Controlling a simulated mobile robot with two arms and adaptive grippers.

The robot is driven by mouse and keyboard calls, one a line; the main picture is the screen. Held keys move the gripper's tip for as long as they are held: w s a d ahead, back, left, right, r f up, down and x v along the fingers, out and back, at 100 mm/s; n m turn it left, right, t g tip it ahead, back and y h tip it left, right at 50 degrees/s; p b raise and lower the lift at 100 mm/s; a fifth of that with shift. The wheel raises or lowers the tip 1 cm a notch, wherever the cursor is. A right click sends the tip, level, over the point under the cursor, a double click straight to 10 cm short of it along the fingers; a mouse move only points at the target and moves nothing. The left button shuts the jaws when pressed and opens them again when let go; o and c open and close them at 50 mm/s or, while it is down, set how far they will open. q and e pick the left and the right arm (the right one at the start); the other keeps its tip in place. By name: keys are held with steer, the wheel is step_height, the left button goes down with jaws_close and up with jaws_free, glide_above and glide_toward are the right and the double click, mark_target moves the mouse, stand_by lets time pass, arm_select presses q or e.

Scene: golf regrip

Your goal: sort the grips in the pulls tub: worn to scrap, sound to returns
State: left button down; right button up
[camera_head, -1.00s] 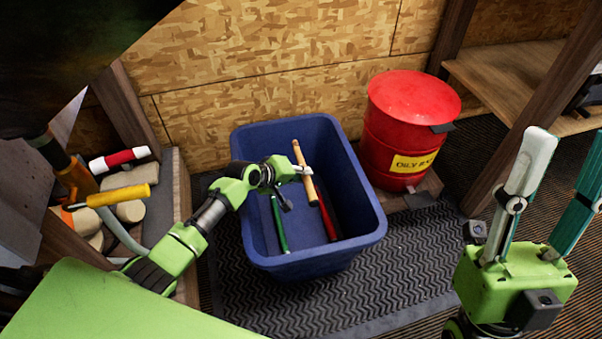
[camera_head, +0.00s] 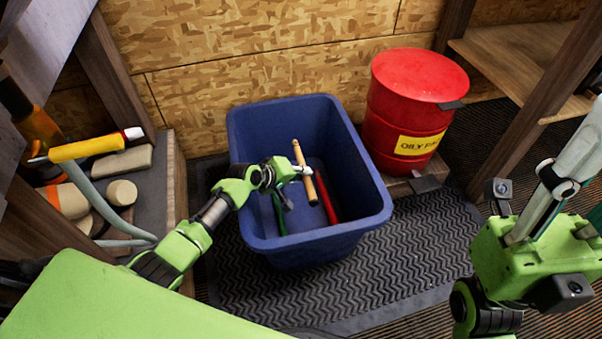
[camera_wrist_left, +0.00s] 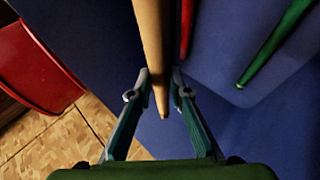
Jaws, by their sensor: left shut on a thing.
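A blue tub (camera_head: 243,190) stands on the floor mat. My left gripper (camera_head: 303,170) is over the tub and shut on a tan grip (camera_head: 298,152), which is tilted, its lower end toward the front. In the left wrist view the tan grip (camera_wrist_left: 150,35) runs between the fingertips (camera_wrist_left: 158,88). A red grip (camera_head: 327,200) and a green grip (camera_head: 279,214) lie in the tub, partly hidden by my arm and the tan grip. I cannot tell wear on any of them. My right gripper (camera_head: 590,165) is at the right edge, fingers apart, partly cut off, empty as far as shown.
A red oily-waste drum (camera_head: 408,105) stands right of the tub on a wooden base. A bench at left holds a yellow-handled tool (camera_head: 88,148) and rounded heads. Wooden posts and a shelf (camera_head: 515,60) stand at right. The ribbed mat (camera_head: 385,260) in front is clear.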

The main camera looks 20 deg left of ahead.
stand_by(0.6)
arm_select(q)
steer(key=c, duration=1.8)
jaws_free()
steer(key=v, duration=1.2)
steer(key=shift+w, duration=0.1)
